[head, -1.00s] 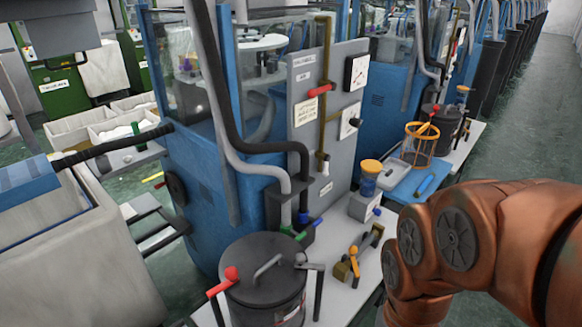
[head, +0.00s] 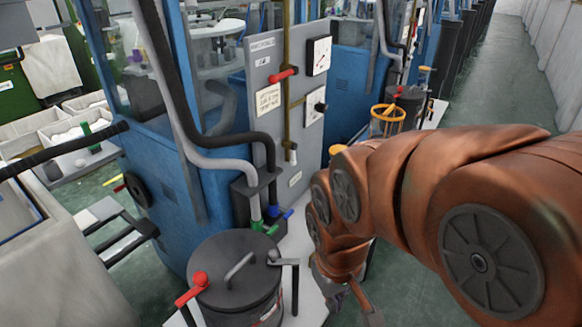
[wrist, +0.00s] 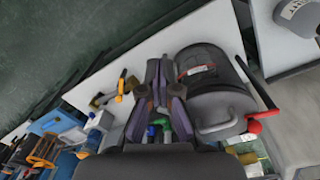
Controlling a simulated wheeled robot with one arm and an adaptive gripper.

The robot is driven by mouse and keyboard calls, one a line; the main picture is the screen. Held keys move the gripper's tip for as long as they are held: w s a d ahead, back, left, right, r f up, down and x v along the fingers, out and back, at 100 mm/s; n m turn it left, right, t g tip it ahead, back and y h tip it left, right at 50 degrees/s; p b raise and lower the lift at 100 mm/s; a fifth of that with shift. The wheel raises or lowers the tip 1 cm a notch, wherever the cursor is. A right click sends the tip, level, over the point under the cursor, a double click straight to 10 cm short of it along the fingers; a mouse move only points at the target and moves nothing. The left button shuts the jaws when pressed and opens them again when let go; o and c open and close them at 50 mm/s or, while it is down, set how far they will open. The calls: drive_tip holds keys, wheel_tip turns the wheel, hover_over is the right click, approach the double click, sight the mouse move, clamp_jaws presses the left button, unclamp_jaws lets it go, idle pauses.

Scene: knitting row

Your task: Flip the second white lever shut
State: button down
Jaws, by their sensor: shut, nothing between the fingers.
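A small white lever-like piece (head: 292,155) hangs at the lower end of a brass pipe on the grey panel (head: 262,75) of the nearest blue machine. I cannot tell whether it is the second white lever, or whether it is open or shut. A red lever (head: 284,75) sits higher on the same pipe. My gripper (head: 345,298) is low in the head view, below and right of the panel and apart from it. In the wrist view my gripper (wrist: 159,68) is shut and empty, above the white bench beside the black pot.
The black lidded pot (head: 232,275), with red and black handles, stands in front of the machine. Green and blue valves (head: 265,225) sit behind it. An orange wire basket (head: 388,120) stands farther along. The aisle floor (head: 470,100) is clear at the right.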

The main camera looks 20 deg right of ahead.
drive_tip(key=w+d+f+n+t+h+b, duration=0.1)
drive_tip(key=w+d+f+n+t+b, duration=0.2)
drive_tip(key=w, duration=0.5)
drive_tip(key=w+d+f+n+t+h+b, duration=0.1)
drive_tip(key=w+d+t+b, duration=0.2)
drive_tip(key=w+d, duration=0.35)
drive_tip(key=w+d+f+n+t+h+b, duration=0.1)
drive_tip(key=w+d+f+n+t+b, duration=0.15)
drive_tip(key=w, duration=0.75)
drive_tip(key=w+a+f+n+t+y+b, duration=0.1)
drive_tip(key=w+n+t+y+b, duration=0.2)
drive_tip(key=w+n+t+b, duration=0.6)
drive_tip(key=w+n, duration=0.2)
drive_tip(key=w, duration=0.3)
drive_tip(key=shift+w+a+f+y+b, duration=0.25)
drive_tip(key=shift+w+a+y+b, duration=0.05)
drive_tip(key=shift+w+a+b, duration=0.1)
drive_tip(key=shift+w+t, duration=0.1)
drive_tip(key=shift+t, duration=0.15)
approach(293, 155)
drive_tip(key=w+a+f, duration=0.2)
drive_tip(key=w+a, duration=0.2)
drive_tip(key=w, duration=0.1)
drive_tip(key=shift+w+d+p, duration=0.4)
drive_tip(key=shift+w+d, duration=0.15)
drive_tip(key=shift+d, duration=0.2)
drive_tip(key=shift+w+d+p, duration=0.35)
drive_tip(key=shift+w+d, duration=0.2)
drive_tip(key=shift+d, duration=0.2)
